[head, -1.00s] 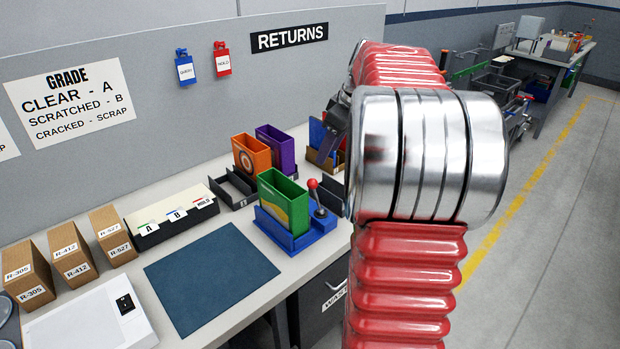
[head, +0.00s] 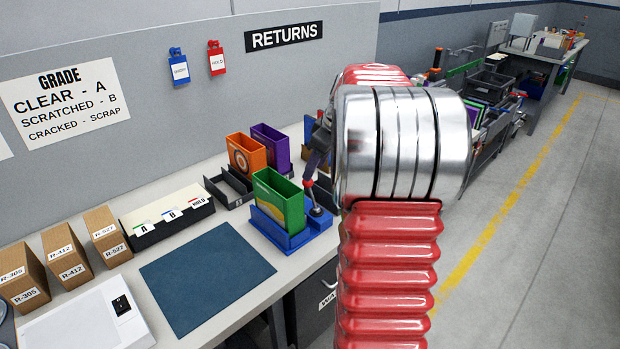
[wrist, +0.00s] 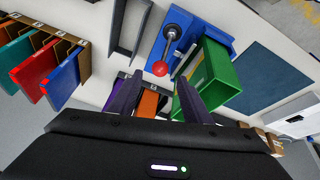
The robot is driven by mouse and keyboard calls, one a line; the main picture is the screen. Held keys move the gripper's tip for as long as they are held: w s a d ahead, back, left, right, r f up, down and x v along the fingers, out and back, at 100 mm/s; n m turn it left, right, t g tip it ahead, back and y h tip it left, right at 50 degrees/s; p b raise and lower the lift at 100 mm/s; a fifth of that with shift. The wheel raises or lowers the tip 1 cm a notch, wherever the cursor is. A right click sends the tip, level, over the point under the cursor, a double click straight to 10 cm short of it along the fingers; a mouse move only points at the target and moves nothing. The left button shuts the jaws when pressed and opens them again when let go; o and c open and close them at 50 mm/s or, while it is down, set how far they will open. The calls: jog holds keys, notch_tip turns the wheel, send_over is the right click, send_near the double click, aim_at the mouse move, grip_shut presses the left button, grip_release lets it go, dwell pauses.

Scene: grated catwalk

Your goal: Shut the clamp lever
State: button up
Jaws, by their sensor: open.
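The clamp lever is a metal rod with a red ball knob (wrist: 160,68), standing on a blue clamp fixture (head: 285,240). In the head view its ball (head: 308,184) is partly covered by my gripper (head: 314,172). A green case (head: 278,200) sits upright in the fixture; it also shows in the wrist view (wrist: 215,78). In the wrist view my gripper (wrist: 158,80) is open, its two dark fingers spread on either side of the ball's line, the ball just beyond the fingertips. I cannot tell whether a finger touches it.
An orange case (head: 246,154) and a purple case (head: 271,141) stand behind the fixture, near a dark tray (head: 229,188). A label box (head: 167,221) and several cartons (head: 65,250) are to the left. The blue mat (head: 207,277) is bare.

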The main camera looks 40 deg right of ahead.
aim_at(311, 193)
jog(key=x, duration=0.6)
jog(key=shift+c, duration=0.4)
jog(key=c, duration=0.9)
